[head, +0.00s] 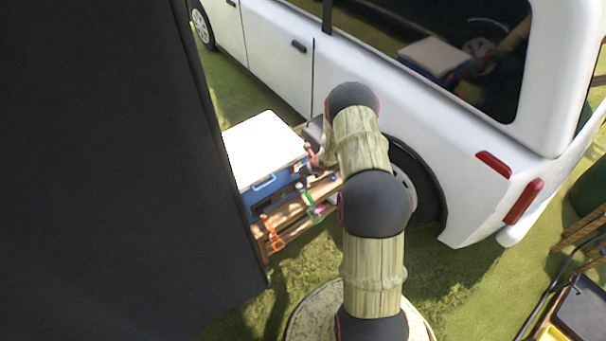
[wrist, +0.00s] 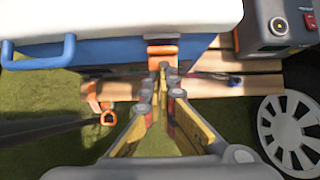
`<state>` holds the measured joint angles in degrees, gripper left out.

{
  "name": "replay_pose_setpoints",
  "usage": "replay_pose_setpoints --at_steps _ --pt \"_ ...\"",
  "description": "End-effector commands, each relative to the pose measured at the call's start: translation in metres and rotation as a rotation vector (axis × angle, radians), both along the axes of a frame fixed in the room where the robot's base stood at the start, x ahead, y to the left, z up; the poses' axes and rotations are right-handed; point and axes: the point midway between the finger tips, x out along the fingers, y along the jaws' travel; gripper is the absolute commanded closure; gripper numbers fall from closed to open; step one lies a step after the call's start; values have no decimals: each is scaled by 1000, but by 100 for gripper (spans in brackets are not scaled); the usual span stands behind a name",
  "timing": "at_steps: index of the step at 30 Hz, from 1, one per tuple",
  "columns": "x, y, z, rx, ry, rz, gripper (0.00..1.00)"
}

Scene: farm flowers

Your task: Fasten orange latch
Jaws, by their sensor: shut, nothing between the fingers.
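A cooler-like box with a white lid (head: 264,146) and blue body (wrist: 103,53) stands on a wooden bench. The orange latch (wrist: 162,50) is on the blue front, just under the lid edge, in the wrist view. My gripper (wrist: 163,70) is shut and empty, its fingertips right at the lower part of the latch. I cannot tell whether they touch it, and they hide part of it. In the head view my gripper (head: 316,163) is small, beside the box's right end. I cannot make out the latch there.
A blue handle (wrist: 38,52) sticks out left of the latch. Orange-handled (head: 271,233) and green-handled (head: 310,205) tools are at the wooden bench's (wrist: 215,88) front. A grey device (wrist: 279,24) stands right of the box. A white car (head: 440,130) stands close behind.

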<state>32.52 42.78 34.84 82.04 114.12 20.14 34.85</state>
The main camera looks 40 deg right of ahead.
Motion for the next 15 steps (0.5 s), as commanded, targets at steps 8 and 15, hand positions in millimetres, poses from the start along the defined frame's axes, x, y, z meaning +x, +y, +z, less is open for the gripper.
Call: replay_pose_setpoints --at_steps 8,15 --pt "9 0 7 -1 -1 2 100" --pt "11 0 8 -1 -1 2 100"
